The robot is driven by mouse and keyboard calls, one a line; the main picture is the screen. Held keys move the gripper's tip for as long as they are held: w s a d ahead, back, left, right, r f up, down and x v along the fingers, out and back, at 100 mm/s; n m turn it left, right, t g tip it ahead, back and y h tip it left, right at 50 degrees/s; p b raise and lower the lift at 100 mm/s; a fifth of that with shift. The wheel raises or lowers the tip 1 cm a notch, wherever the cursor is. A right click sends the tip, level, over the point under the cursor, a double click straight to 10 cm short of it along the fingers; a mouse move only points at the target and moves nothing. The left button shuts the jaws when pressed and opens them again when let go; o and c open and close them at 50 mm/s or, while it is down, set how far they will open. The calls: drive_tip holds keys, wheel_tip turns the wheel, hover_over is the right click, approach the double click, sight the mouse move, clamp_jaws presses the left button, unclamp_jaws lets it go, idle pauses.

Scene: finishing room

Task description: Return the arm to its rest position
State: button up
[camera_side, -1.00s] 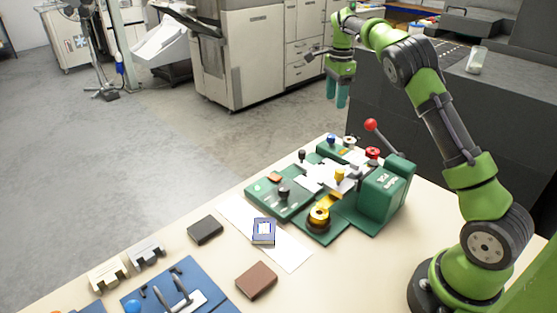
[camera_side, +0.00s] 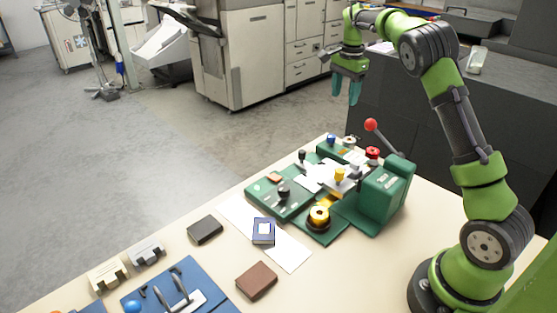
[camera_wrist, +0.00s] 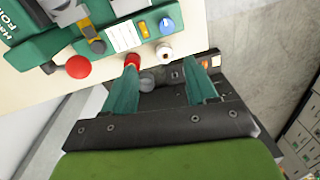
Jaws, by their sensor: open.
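My gripper (camera_side: 345,90) hangs in the air beyond the far edge of the table in the side view, with its teal fingers pointing down. In the wrist view my gripper (camera_wrist: 165,88) has its two fingers spread apart with nothing held between them. My green and dark grey arm rises from its base at the table's right and bends over toward the back. The gripper is above and behind the green machine (camera_side: 385,196) and touches nothing that I can see.
The machine's lever with a red ball (camera_side: 370,125) sticks up below the gripper. A blue-and-white device (camera_side: 263,230), a black block (camera_side: 205,230), a brown block (camera_side: 256,281) and a blue fixture (camera_side: 205,282) lie on the cream table (camera_side: 330,285). A dark cabinet (camera_side: 400,130) stands behind the arm.

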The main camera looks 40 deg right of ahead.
drive_tip(key=s+a+r+n+t+y, duration=0.1)
drive_tip(key=s+a+r+n+t, duration=0.1)
drive_tip(key=s+a+n, duration=0.5)
drive_tip(key=s+a+r+n+t+y, duration=0.1)
drive_tip(key=s+a+n+t, duration=0.3)
drive_tip(key=s+a, duration=1.2)
drive_tip(key=a+r+n, duration=0.1)
drive_tip(key=a+n, duration=0.3)
drive_tip(key=shift+a+t, duration=0.2)
drive_tip(key=shift+t, duration=0.1)
